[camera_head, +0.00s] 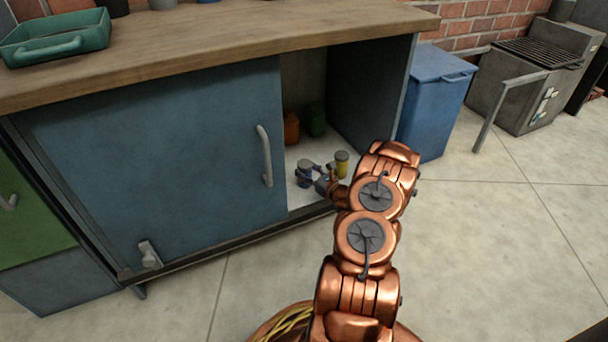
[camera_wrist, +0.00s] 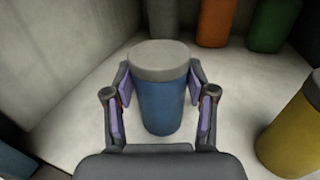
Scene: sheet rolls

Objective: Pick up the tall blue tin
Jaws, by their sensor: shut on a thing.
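The tall blue tin (camera_wrist: 160,105) has a grey lid and stands upright in the middle of the wrist view. My gripper (camera_wrist: 160,88) has one purple-padded finger on each side of it and is shut on it. In the head view the tin (camera_head: 304,180) shows just inside the open right part of the cabinet, with my gripper (camera_head: 321,177) at its right side. My arm hides part of this area. The wrist view shows pale floor around the tin, and I cannot tell whether its base touches it.
A yellow tin (camera_wrist: 293,135) stands close at the right. Orange (camera_wrist: 215,22) and green (camera_wrist: 272,25) containers stand behind. The blue cabinet door (camera_head: 160,150) covers the left part, and the worktop (camera_head: 220,50) overhangs. A blue bin (camera_head: 430,100) stands right of the cabinet.

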